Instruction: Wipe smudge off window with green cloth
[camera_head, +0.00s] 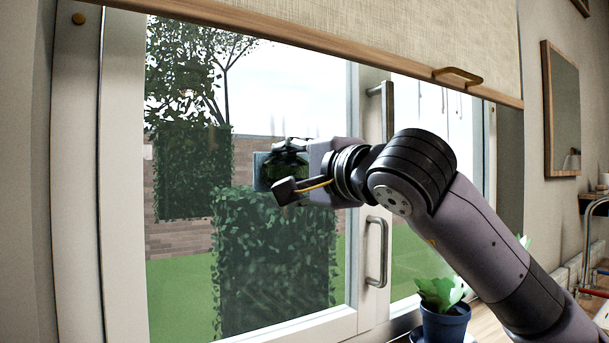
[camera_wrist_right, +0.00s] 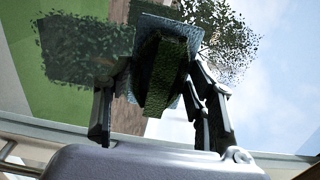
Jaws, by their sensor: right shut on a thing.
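The window (camera_head: 305,85) fills the middle of the head view, its pale frame around clear glass. My right gripper (camera_head: 285,165) reaches in from the right in front of the left pane, at mid height. In the right wrist view, my right gripper (camera_wrist_right: 160,100) has its fingers on either side of the green cloth (camera_wrist_right: 163,72), a dark, thick folded piece. A blue-grey flat patch (camera_head: 262,171) shows at the far end of the cloth, towards the glass. I cannot tell whether the cloth touches the glass. I cannot make out the smudge. My left gripper is out of view.
A rolled blind (camera_head: 400,35) with a wooden bar hangs above. Window handles (camera_head: 377,252) stick out right of the pane. A blue plant pot (camera_head: 446,325) stands on the sill under my right arm. A framed mirror (camera_head: 562,110) hangs on the right wall.

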